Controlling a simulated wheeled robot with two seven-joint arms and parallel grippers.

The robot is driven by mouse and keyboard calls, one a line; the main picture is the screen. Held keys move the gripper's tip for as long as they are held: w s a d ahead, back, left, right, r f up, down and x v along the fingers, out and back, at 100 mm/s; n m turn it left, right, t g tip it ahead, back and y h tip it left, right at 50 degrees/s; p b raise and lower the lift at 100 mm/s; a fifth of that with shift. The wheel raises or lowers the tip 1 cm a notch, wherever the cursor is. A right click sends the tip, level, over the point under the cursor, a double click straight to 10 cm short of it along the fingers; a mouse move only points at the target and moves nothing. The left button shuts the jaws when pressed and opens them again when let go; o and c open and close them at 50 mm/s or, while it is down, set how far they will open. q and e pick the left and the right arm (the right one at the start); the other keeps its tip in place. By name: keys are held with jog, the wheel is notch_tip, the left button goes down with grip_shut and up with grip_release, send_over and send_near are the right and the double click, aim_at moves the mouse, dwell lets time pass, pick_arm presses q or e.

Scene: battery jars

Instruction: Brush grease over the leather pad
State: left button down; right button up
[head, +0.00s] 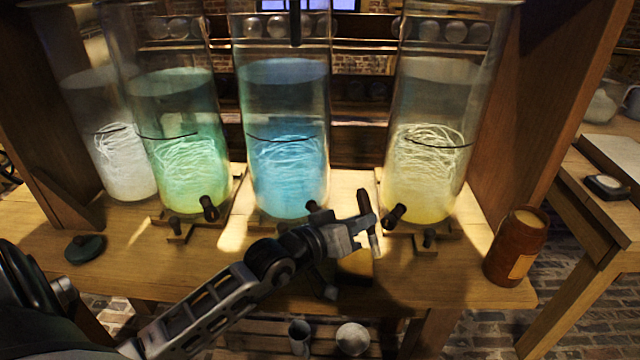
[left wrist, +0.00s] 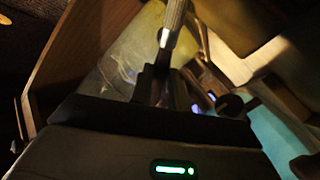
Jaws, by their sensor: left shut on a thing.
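My left gripper (head: 362,232) is shut on a slim brush-like tool (head: 364,203) with a dark upper end and a brownish lower end. It is in front of the blue and yellow jars. In the left wrist view a pale grey cylindrical part of the tool (left wrist: 174,16) stands up from the gripper (left wrist: 160,70). A small tan surface, possibly the leather pad (head: 358,266), shows below the gripper, partly hidden by it. I cannot tell whether the tool touches it. A brown pot with a cream top, possibly the grease (head: 513,250), stands at the table's right end. My right gripper is out of view.
Tall glass jars hold white, green (head: 180,150), blue (head: 287,150) and yellow (head: 428,160) contents, with dark taps at the front. A dark green round object (head: 85,249) lies at the left of the wooden table (head: 450,270). A side table (head: 600,160) stands at right.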

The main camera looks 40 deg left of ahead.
pick_arm(q)
notch_tip(320, 180, up, 2)
jog(key=shift+r+p, duration=0.1)
jog(key=shift+p, duration=0.2)
jog(key=shift+a+r+p, duration=0.1)
jog(key=shift+r+p, duration=0.45)
jog(key=shift+r, duration=0.25)
notch_tip(320, 180, up, 3)
jog(key=shift+f+p, duration=0.1)
jog(key=shift+p, duration=0.95)
jog(key=shift+r+p, duration=0.5)
jog(key=shift+r, duration=0.25)
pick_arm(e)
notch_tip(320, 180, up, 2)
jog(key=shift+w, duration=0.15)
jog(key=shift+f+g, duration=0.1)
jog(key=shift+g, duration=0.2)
